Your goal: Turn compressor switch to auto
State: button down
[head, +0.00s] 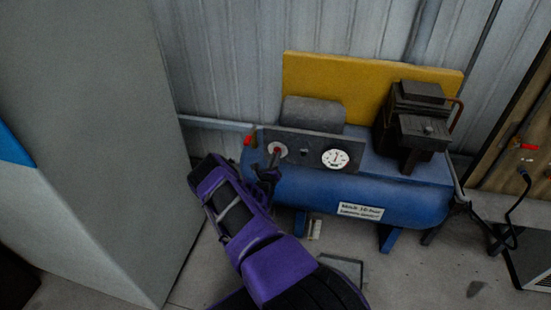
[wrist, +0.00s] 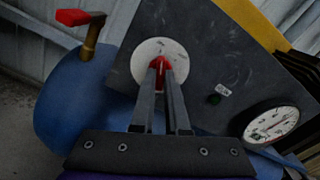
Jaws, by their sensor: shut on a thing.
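The compressor (head: 400,199) is a blue tank on legs with a dark control panel (head: 309,149) on its front left. The switch is a red knob (wrist: 161,66) on a round white dial plate (wrist: 140,59) with small marks too blurred to read. My gripper (wrist: 162,78) is shut on the red knob, one finger on each side, and hides the lower part of the dial. In the head view my gripper (head: 274,158) reaches the left dial of the panel. The knob's pointing direction cannot be told clearly.
A red-handled valve (wrist: 87,24) stands out at the tank's left. A large grey cabinet (head: 95,120) stands left of my arm. A yellow guard (head: 330,78) backs the compressor.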

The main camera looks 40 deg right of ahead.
jog(key=m, duration=1)
jog(key=shift+m, duration=0.4)
jog(key=shift+w, duration=0.1)
dwell(0.3)
jog(key=c, duration=0.9)
grip_release()
jog(key=shift+m, duration=0.3)
jog(key=p+v, duration=0.1)
jog(key=v, duration=1.6)
jog(key=shift+s+a+p, duration=0.15)
jog(key=shift+s+p, duration=0.1)
jog(key=shift+p, duration=0.1)
